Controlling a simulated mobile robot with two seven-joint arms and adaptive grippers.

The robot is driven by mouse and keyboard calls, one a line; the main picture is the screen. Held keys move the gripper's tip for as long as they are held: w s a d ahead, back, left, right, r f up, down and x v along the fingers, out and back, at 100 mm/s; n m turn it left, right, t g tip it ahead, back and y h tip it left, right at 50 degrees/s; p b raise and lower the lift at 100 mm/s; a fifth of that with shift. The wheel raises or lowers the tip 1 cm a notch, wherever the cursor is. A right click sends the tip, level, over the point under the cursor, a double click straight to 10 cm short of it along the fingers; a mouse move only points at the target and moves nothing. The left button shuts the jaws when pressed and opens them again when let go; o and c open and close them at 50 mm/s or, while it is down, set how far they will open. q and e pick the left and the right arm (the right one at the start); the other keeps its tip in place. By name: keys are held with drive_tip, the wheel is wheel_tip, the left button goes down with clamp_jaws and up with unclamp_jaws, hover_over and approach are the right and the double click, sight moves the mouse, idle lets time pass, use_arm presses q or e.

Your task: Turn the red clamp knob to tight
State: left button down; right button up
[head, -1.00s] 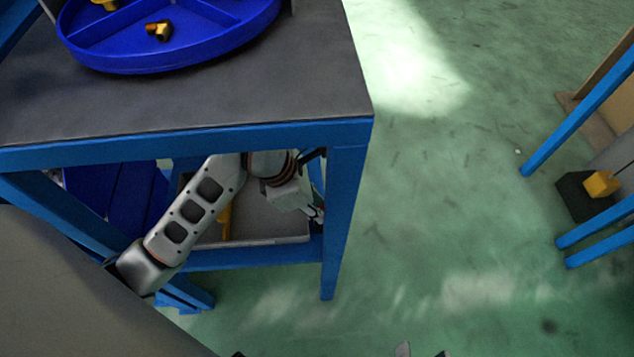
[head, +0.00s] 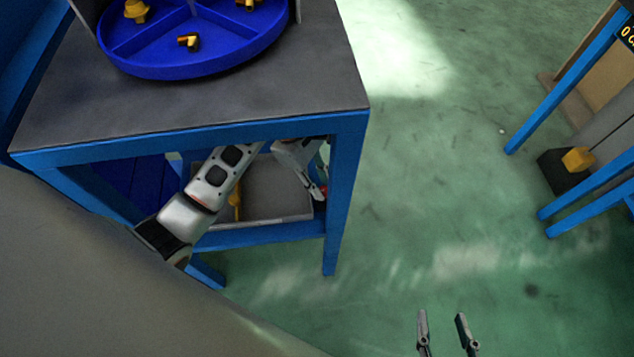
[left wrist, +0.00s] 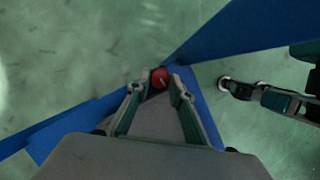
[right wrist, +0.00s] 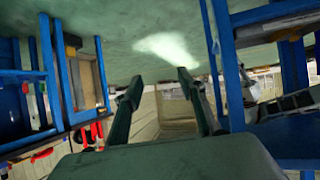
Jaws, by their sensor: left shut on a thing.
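The red clamp knob (left wrist: 160,77) shows between the fingertips of my left gripper (left wrist: 159,88) in the left wrist view. The fingers are closed on its sides. In the head view, my left gripper (head: 318,191) is under the table top beside the front right leg, with a small bit of the red knob (head: 324,188) showing at its tips. The clamp's body is mostly hidden, and I cannot read the knob's tightness. My right gripper (head: 442,325) is open and empty over the floor at the bottom of the head view; its spread fingers also show in the right wrist view (right wrist: 157,82).
The blue table frame (head: 345,190) stands close around my left arm. A grey tray (head: 275,220) sits on the lower shelf. A blue divided tray (head: 190,70) with brass fittings is on the table top. Open green floor (head: 440,190) lies to the right.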

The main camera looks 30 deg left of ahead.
use_arm(q)
drive_tip(key=shift+m, duration=0.5)
drive_tip(key=shift+p, duration=0.3)
use_arm(e)
drive_tip(key=shift+s+d+f, duration=0.25)
drive_tip(key=shift+d+f, duration=0.1)
drive_tip(key=shift+d, duration=0.05)
use_arm(q)
drive_tip(key=shift+f+g, duration=0.1)
drive_tip(key=shift+g, duration=0.2)
drive_tip(key=c, duration=1.8)
unclamp_jaws()
